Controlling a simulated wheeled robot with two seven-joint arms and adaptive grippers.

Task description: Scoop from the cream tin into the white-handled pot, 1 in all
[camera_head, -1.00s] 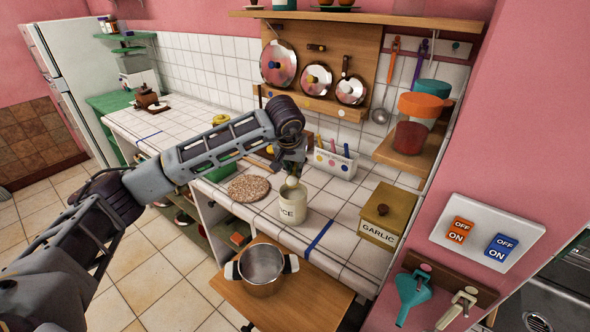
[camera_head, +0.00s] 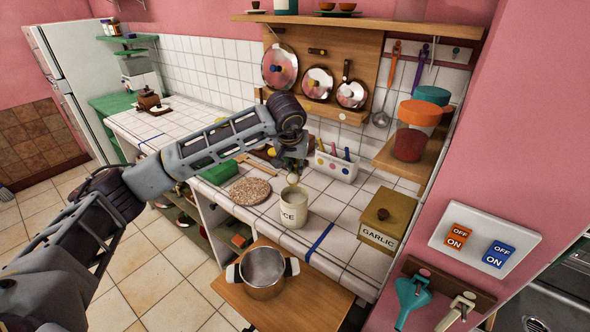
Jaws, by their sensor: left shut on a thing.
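The cream tin (camera_head: 294,210), with the letters "ICE" showing, stands open on the white tiled counter. The white-handled pot (camera_head: 263,275) is a steel pot on a wooden pull-out board, lower and to the left of the tin; its inside looks empty. My left gripper (camera_head: 291,163) is above the tin, pointing down, shut on a small scoop. The scoop's pale end (camera_head: 293,179) shows just above the tin's mouth; whether it holds anything is too small to tell. The gripper's fingers are dark and partly hidden by the wrist. My right gripper is not in view.
A garlic box (camera_head: 384,219) stands right of the tin. A white utensil holder (camera_head: 336,167) stands behind. A blue strip (camera_head: 319,240) crosses the counter.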

